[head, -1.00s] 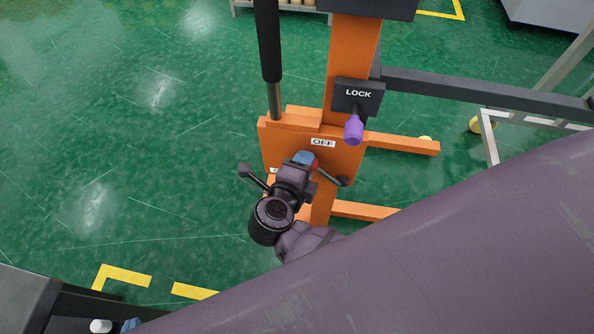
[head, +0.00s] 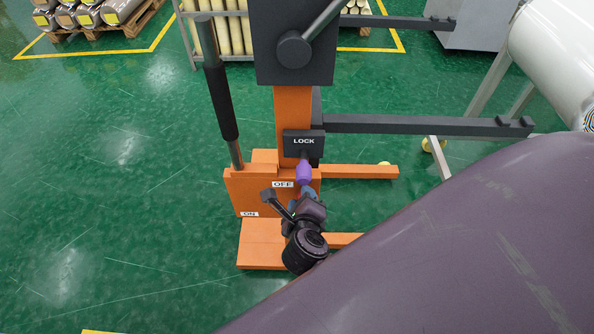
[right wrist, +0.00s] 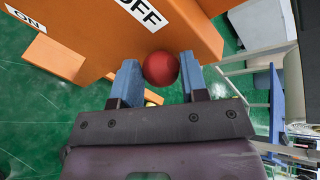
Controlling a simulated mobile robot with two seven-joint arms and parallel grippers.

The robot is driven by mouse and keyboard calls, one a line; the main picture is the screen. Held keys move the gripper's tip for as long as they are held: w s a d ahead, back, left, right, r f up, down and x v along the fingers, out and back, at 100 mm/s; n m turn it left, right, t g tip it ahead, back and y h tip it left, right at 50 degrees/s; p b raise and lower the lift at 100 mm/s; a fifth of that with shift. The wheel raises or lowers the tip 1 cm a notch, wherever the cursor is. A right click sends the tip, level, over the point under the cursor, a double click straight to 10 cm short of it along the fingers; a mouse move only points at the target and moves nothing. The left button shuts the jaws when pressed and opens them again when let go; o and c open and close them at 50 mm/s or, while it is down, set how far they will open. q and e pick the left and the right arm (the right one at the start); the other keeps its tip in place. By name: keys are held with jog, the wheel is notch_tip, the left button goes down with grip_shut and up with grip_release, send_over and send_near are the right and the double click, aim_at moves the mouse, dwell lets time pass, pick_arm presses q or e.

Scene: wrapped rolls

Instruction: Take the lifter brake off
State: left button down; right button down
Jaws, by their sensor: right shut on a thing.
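The orange lifter (head: 255,196) stands upright in the middle of the head view. Its low box carries an OFF label (head: 283,184) and, lower left, an ON label (head: 249,214). The red ball knob (right wrist: 161,69) shows in the right wrist view beside the OFF label. My right gripper (right wrist: 159,72) is shut on this knob, with a blue finger on each side. In the head view my right gripper (head: 308,192) is just right of the OFF label and hides the knob. My left gripper is out of view.
A purple knob (head: 303,173) hangs under the LOCK plate (head: 304,142) just above my right gripper. A black pump handle (head: 221,102) rises at left. Green floor is clear at left.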

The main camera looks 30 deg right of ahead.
jog(key=shift+s+d+r, duration=0.1)
jog(key=shift+s+d, duration=0.1)
jog(key=shift+d, duration=0.3)
jog(key=c, duration=0.9)
grip_release()
jog(key=shift+c, duration=0.2)
jog(key=shift+a, duration=0.1)
jog(key=p+v, duration=0.1)
jog(key=v, duration=0.9)
jog(key=shift+s+a+r, duration=0.2)
jog(key=shift+s, duration=0.05)
